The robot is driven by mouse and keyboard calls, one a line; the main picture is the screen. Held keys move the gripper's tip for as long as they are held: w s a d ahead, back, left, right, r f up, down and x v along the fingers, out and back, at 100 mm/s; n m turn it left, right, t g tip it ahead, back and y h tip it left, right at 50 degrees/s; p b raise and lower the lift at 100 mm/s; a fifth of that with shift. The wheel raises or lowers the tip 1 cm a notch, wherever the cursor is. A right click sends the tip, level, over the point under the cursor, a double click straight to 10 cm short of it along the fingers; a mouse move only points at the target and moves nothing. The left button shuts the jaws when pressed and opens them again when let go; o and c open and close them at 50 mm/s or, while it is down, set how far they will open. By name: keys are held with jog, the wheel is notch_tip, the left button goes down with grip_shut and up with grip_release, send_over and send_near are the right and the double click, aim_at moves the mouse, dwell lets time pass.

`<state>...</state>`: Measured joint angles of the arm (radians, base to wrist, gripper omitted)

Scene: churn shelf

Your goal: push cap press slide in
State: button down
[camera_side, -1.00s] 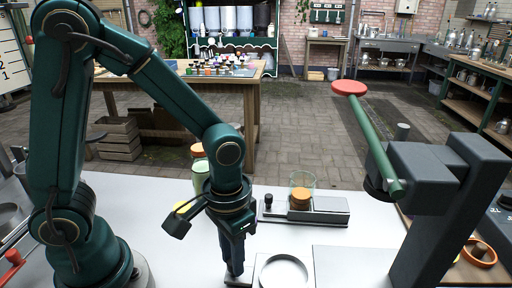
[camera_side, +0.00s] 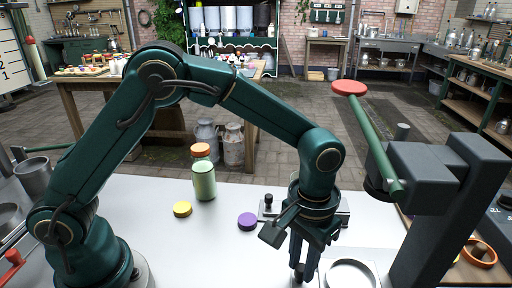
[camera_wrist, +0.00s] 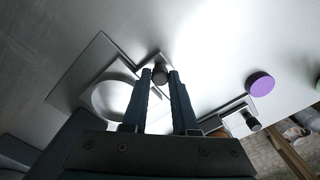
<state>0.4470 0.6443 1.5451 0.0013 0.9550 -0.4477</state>
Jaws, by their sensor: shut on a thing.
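The slide (camera_side: 348,276) is a light metal plate with a round, empty-looking recess, near the front edge of the side view. In the wrist view the slide (camera_wrist: 92,75) lies left of my fingers. My gripper (camera_side: 299,274) points down at the slide's left side. In the wrist view my gripper (camera_wrist: 161,80) is shut on the slide's dark knob (camera_wrist: 160,73). The press (camera_side: 430,165) stands right of the slide. Its green lever (camera_side: 372,140) with a red knob (camera_side: 349,88) is raised, slanting up to the left.
A green bottle with an orange cap (camera_side: 203,175) stands behind my arm. A yellow cap (camera_side: 182,209) and a purple cap (camera_side: 247,221) lie on the white table. A metal fixture (camera_side: 342,213) behind my gripper is partly hidden. The table's front middle is clear.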

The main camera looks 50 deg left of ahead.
jog(key=shift+w+d, duration=0.2)
jog(key=shift+w, duration=0.05)
jog(key=c, duration=0.7)
grip_release()
jog(key=shift+s, duration=0.1)
jog(key=shift+r, duration=2.6)
jog(key=shift+a, duration=0.1)
